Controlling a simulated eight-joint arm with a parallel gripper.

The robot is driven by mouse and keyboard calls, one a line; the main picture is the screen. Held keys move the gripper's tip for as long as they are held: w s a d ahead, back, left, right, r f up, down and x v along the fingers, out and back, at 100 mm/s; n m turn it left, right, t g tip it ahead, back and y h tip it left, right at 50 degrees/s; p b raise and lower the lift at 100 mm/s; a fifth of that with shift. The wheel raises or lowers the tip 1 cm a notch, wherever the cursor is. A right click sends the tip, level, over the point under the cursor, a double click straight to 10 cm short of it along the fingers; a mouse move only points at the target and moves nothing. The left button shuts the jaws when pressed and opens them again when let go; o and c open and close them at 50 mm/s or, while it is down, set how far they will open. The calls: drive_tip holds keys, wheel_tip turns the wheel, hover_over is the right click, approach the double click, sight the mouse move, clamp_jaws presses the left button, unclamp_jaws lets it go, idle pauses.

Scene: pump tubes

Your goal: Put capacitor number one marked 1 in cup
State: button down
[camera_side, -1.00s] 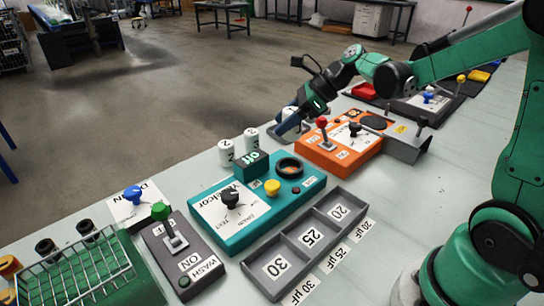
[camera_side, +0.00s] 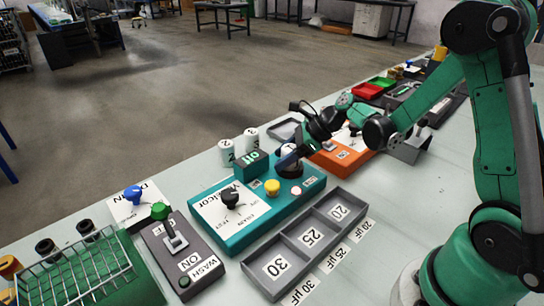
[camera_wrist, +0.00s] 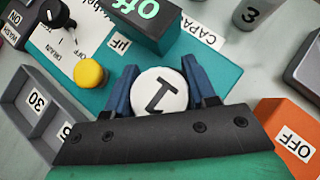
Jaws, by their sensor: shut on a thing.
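Capacitor 1 is a white cylinder (camera_wrist: 160,92) with a "1" on its top face. In the wrist view it stands between the two blue fingers of my gripper (camera_wrist: 162,78), which is shut on it. In the side view my gripper (camera_side: 290,153) holds the capacitor (camera_side: 287,149), partly covered by the fingers, over the back right of the teal box. The black round cup (camera_side: 290,172) is on that box, directly at the gripper. The gripper hides part of the cup, so I cannot tell whether the capacitor's lower end is inside it.
White capacitors 2 (camera_side: 226,153) and 3 (camera_side: 251,139) stand behind the teal box (camera_side: 232,235). The green "off" display (camera_side: 252,165) and yellow button (camera_side: 272,187) are close by. A grey sorting tray (camera_side: 282,236) lies in front. An orange box (camera_side: 345,160) is to the right.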

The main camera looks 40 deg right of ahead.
drive_tip(key=shift+f, duration=0.15)
drive_tip(key=shift+c, duration=1.4)
unclamp_jaws()
drive_tip(key=shift+s+d+r, duration=0.1)
drive_tip(key=shift+d+r, duration=0.05)
drive_tip(key=shift+r, duration=0.2)
drive_tip(key=v, duration=1.1)
drive_tip(key=s+a+n+h, duration=0.2)
drive_tip(key=a+n, duration=0.3)
drive_tip(key=n, duration=0.8)
drive_tip(key=s+a+n+h, duration=0.3)
drive_tip(key=a+n+h, duration=0.1)
drive_tip(key=n, duration=1)
drive_tip(key=shift+s+a+r+t, duration=0.25)
drive_tip(key=shift+a+r+t, duration=0.1)
drive_tip(key=shift+a+t, duration=0.1)
